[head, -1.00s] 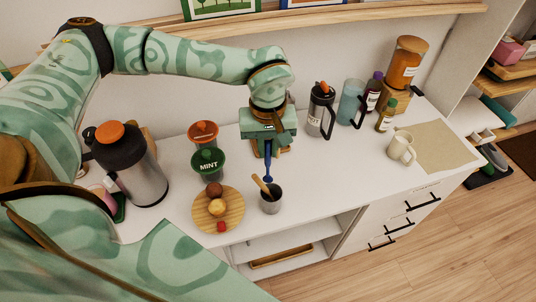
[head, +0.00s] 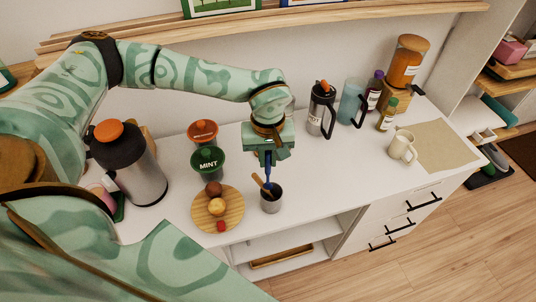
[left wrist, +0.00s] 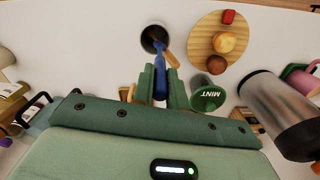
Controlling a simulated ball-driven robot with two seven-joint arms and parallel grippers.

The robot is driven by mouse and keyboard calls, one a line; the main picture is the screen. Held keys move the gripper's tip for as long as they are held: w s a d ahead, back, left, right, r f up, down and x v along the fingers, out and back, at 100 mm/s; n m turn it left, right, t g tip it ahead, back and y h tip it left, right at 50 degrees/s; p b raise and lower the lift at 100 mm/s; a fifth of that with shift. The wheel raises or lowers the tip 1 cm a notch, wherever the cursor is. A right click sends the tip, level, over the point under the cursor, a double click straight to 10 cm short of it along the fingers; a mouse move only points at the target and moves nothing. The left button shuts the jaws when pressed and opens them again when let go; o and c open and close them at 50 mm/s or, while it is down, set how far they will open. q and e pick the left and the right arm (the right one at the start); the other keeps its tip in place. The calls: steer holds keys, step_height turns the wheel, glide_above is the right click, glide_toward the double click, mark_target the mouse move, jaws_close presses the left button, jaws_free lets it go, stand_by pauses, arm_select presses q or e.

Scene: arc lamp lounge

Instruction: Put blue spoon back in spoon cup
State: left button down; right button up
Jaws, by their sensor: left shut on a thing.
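My left gripper (head: 267,160) is shut on the blue spoon (head: 268,173), which hangs downward from the fingers. The spoon also shows between the fingers in the left wrist view (left wrist: 160,84). The grey spoon cup (head: 271,201) stands upright on the white counter just below the gripper, with a wooden spoon (head: 260,184) leaning out of it. The blue spoon's low end is at the cup's mouth; I cannot tell how far inside it is. The cup shows near the top of the left wrist view (left wrist: 154,39). My right gripper is out of view.
A round wooden board (head: 217,209) with small round items and a red cube sits left of the cup. A green MINT canister (head: 207,162) and a large flask (head: 133,165) stand farther left. A cream mug (head: 402,147) is to the right. The counter's front edge is close to the cup.

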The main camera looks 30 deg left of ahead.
arm_select(q)
steer(key=c, duration=1.4)
jaws_free()
step_height(320, 180, up, 13)
steer(key=p, duration=0.1)
